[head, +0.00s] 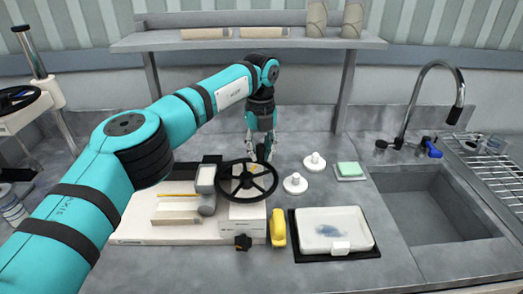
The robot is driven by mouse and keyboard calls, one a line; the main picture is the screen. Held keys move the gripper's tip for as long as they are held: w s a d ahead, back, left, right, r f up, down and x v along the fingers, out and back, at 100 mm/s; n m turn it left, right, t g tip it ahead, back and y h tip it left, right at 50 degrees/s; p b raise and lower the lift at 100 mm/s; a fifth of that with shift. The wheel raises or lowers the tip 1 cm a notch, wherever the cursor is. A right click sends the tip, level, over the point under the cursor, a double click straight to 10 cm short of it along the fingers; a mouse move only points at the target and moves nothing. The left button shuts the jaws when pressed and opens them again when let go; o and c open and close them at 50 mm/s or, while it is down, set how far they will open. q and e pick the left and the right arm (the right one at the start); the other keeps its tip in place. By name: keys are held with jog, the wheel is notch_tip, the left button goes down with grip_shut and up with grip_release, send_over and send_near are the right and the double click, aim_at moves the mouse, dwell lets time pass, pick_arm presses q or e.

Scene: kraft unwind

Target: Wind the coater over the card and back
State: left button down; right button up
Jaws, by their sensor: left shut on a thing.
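The coater (130,232) is a white flat bed on the counter with a grey roller unit (207,190) across it. A pale card (176,213) lies on the bed, left of the roller unit. A black spoked handwheel (233,190) sits on the bed's right end. My left gripper (262,155) reaches down to the far side of the handwheel and is shut there, apparently on the wheel's handle; the fingers hide the held part. My right gripper is not in view.
A white tray (312,246) with a blue-grey smear lies on a black mat at front right, beside a yellow object (277,228). Two white knobbed pieces (295,184) and a green sponge (350,169) stand behind it. A sink (440,212) is at right, a shelf (220,43) behind.

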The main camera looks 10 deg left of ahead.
pick_arm(q)
jog(key=c, duration=1.2)
grip_release()
jog(key=shift+o, duration=0.2)
notch_tip(320, 180, up, 8)
jog(key=shift+f, duration=0.25)
